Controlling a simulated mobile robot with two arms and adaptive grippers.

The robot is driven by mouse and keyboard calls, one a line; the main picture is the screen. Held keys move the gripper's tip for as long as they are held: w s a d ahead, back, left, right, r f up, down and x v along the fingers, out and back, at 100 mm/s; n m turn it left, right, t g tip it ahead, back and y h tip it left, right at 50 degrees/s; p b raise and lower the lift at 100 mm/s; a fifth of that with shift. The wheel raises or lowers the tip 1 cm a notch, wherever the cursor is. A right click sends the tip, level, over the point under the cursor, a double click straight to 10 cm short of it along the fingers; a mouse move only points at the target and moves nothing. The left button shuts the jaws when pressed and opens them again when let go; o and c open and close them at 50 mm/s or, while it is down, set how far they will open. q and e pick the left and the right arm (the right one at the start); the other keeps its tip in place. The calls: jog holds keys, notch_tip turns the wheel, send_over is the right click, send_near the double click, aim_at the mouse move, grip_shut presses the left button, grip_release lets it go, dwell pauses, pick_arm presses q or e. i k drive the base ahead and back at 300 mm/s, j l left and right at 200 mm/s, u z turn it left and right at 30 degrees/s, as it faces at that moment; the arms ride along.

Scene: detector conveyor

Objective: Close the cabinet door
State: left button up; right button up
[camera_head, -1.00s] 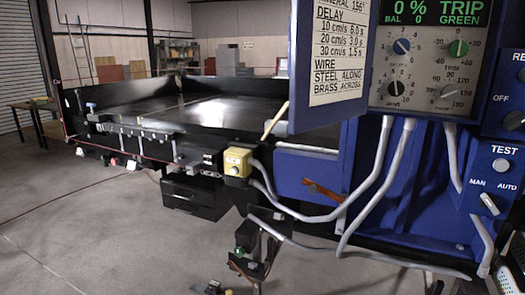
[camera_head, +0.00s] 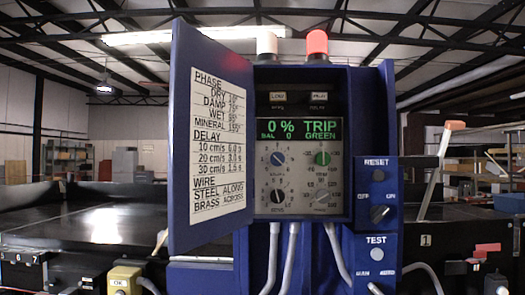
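The blue cabinet (camera_head: 258,200) stands upright in the middle of the head view. Its blue door (camera_head: 207,135) is open, swung out to the left on its left edge, with a white settings label facing me. Inside shows a control panel (camera_head: 300,170) with a green-lit display reading 0 % TRIP GREEN and several dials. Neither of my grippers is in view.
A white lamp (camera_head: 267,43) and a red lamp (camera_head: 317,42) stand on top. A switch box (camera_head: 378,207) is on the cabinet's right side. Grey cables hang below. A black conveyor (camera_head: 85,222) extends behind to the left. A yellow box (camera_head: 125,280) sits at lower left.

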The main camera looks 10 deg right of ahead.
aim_at(211, 186)
jog(key=i+j+z, duration=0.2)
jog(key=z, duration=0.2)
jog(key=i+j+z, duration=0.15)
jog(key=z, duration=0.3)
jog(key=j+z, duration=0.4)
jog(key=i+j+z, duration=0.1)
jog(key=j+z, duration=0.5)
jog(key=j, duration=1.4)
